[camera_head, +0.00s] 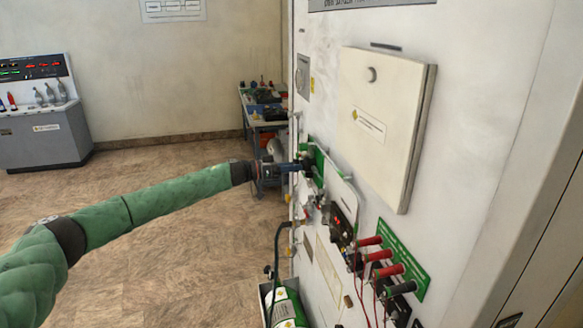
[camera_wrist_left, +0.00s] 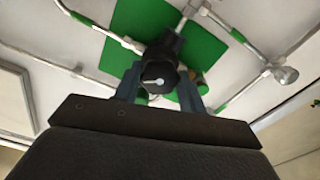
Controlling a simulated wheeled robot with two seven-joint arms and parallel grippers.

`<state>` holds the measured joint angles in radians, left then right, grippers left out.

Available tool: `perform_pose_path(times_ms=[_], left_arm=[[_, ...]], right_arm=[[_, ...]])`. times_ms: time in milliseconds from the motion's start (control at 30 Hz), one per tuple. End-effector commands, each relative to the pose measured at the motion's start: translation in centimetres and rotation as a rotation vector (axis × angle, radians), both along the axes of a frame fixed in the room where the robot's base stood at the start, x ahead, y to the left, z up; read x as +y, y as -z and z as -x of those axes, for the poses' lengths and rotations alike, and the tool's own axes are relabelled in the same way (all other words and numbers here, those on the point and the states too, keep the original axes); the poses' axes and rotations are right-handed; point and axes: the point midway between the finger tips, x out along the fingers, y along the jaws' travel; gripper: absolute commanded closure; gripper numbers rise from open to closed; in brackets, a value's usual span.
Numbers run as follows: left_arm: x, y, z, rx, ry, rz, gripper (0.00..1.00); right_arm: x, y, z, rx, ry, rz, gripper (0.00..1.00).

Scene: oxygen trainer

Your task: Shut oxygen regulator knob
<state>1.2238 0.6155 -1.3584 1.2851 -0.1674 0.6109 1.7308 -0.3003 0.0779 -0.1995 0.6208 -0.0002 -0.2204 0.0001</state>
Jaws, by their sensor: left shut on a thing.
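The oxygen regulator knob (camera_wrist_left: 158,76) is black and lobed, with a pale mark on its face. It sits in front of a green plate (camera_wrist_left: 135,30) with pipes on the white panel. In the left wrist view my left gripper (camera_wrist_left: 160,92) has one finger on each side of the knob and is shut on it. In the head view my left gripper (camera_head: 300,166) reaches the panel from the left, beside the green plate (camera_head: 318,165). The knob is hard to make out there, behind the gripper. My right gripper is in neither view.
Red handles (camera_head: 378,255) stick out of the panel at the lower right. A green cylinder (camera_head: 286,308) stands below. A pale box (camera_head: 385,125) juts from the panel above right. A table (camera_head: 262,112) and a console (camera_head: 40,125) stand farther back. The floor at left is clear.

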Motion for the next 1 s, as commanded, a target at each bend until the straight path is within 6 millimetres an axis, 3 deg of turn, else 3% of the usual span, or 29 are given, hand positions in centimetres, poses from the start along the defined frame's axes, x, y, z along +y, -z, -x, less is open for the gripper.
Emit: perform_pose_path(times_ms=[1000], left_arm=[[-0.01,0.07,0.12,0.851,0.000,0.275,0.82]], right_arm=[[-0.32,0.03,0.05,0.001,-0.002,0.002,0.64]])
